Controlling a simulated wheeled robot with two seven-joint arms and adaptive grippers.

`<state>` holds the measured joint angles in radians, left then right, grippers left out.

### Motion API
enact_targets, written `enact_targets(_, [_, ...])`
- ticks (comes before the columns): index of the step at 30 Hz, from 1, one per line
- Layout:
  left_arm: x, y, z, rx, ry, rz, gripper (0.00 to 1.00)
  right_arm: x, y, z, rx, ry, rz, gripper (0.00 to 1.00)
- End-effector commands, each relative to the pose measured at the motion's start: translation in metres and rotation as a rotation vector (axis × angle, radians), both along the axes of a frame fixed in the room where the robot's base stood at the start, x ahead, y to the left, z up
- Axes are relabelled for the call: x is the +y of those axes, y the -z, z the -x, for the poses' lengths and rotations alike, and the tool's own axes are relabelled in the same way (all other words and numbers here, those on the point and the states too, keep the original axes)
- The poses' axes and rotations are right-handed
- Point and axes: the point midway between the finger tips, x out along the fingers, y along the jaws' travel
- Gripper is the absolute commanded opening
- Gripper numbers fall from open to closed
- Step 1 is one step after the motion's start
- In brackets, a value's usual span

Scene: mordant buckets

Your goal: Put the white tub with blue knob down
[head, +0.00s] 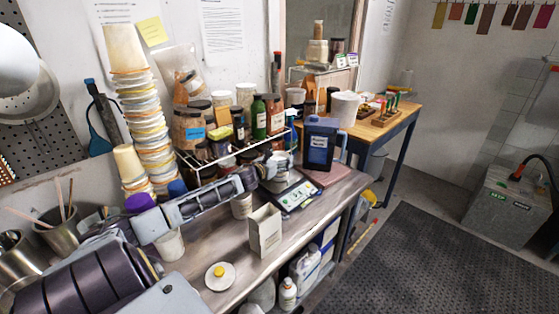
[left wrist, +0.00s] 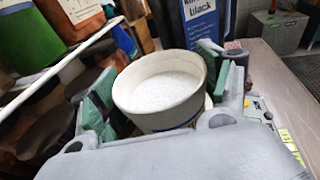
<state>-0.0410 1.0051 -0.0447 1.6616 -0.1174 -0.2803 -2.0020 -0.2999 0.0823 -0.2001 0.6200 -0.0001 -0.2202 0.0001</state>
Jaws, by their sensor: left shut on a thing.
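My left gripper (head: 280,167) reaches in from the left over the bench and is shut on a white tub (head: 281,175). In the left wrist view the tub (left wrist: 160,92) is open and upright, with white powder inside; green finger pads (left wrist: 208,58) grip its sides. A bit of blue shows low on its wall; I see no blue knob. The tub is over or at the back of the digital scale (head: 294,194); whether it touches is hidden. My right gripper is not in view.
A blue jug (head: 320,143) stands just behind the scale. A wire rack (head: 235,155) of jars is on the left. An open cardboard box (head: 264,231) and a white lid with a yellow knob (head: 220,277) are on the front bench. Stacked cups (head: 140,100) rise behind my arm.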

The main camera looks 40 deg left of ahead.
Motion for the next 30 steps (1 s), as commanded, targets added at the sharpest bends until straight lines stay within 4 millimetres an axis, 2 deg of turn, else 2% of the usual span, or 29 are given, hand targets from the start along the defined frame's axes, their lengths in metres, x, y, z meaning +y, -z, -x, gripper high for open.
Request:
enact_targets(5, [0.0000,0.0015,-0.0002,-0.001,0.000,-0.001,0.44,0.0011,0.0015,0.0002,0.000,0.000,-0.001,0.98])
enact_targets(6, [0.0000,0.0026,0.0000,0.000,0.000,0.000,0.78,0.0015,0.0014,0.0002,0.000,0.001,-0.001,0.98])
enact_targets(11, [0.0000,0.0023,0.0000,0.000,0.000,0.000,0.97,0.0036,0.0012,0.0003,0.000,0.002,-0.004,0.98])
enact_targets(30, [0.0000,-0.0003,0.0030,0.001,-0.001,0.000,0.97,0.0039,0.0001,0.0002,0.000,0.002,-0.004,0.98])
